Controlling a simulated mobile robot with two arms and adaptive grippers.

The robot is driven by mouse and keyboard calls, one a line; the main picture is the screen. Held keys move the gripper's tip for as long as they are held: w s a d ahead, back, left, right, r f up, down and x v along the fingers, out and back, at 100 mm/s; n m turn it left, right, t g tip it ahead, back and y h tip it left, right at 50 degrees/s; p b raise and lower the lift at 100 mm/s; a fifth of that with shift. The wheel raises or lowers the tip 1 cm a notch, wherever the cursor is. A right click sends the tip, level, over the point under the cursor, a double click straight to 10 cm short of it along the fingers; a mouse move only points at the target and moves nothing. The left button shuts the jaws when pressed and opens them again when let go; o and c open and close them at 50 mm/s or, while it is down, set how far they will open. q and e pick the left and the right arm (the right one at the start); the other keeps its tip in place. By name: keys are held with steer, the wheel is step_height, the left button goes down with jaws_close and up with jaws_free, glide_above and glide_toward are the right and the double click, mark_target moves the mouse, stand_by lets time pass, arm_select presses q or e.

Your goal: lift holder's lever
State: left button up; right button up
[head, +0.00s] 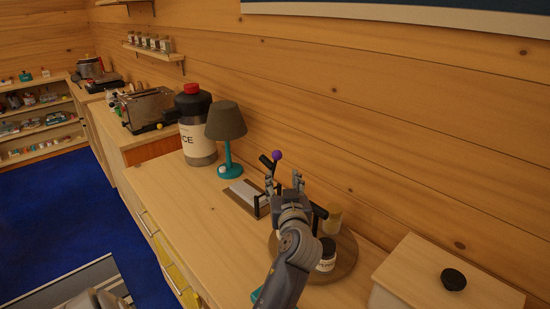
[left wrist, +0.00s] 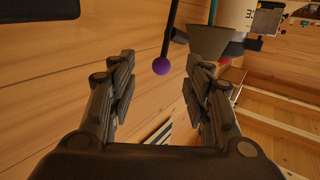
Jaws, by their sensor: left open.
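The holder (head: 236,199) is a low brown base on the counter with a pale stack on it, partly hidden by my gripper. Its dark lever ends in a purple ball (head: 277,155). In the left wrist view the purple ball (left wrist: 161,66) hangs at the end of the thin black lever (left wrist: 169,30). My left gripper (head: 284,184) is open and empty beside the holder. In the left wrist view the ball appears in the gap between the fingertips (left wrist: 160,78), with no finger seen touching it. My right gripper is not in view.
A teal lamp (head: 229,158) and a large red-capped jar (head: 195,140) stand left of the holder. A round brown tray (head: 345,263) with jars is right of it. A wooden box (head: 420,275) is farther right. The log wall is close behind.

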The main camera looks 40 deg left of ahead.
mark_target(278, 157)
arm_select(q)
steer(key=shift+y, duration=0.3)
steer(key=w+a+r+p, duration=0.1)
steer(key=w+a+r, duration=0.1)
steer(key=a, duration=0.1)
steer(key=shift+w+a+r+p, duration=0.25)
steer(key=shift+w+r+p, duration=0.1)
steer(key=x, duration=0.2)
steer(key=p+x, duration=0.1)
steer(key=x, duration=0.2)
steer(key=shift+w+a+f, duration=0.15)
steer(key=shift+f, duration=0.1)
steer(key=shift+w+a+p, duration=0.3)
steer(key=shift+a, duration=0.05)
steer(key=shift+w+a+f, duration=0.1)
steer(key=shift+a, duration=0.05)
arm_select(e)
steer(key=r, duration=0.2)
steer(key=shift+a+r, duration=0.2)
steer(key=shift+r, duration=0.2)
arm_select(q)
steer(key=shift+c, duration=0.2)
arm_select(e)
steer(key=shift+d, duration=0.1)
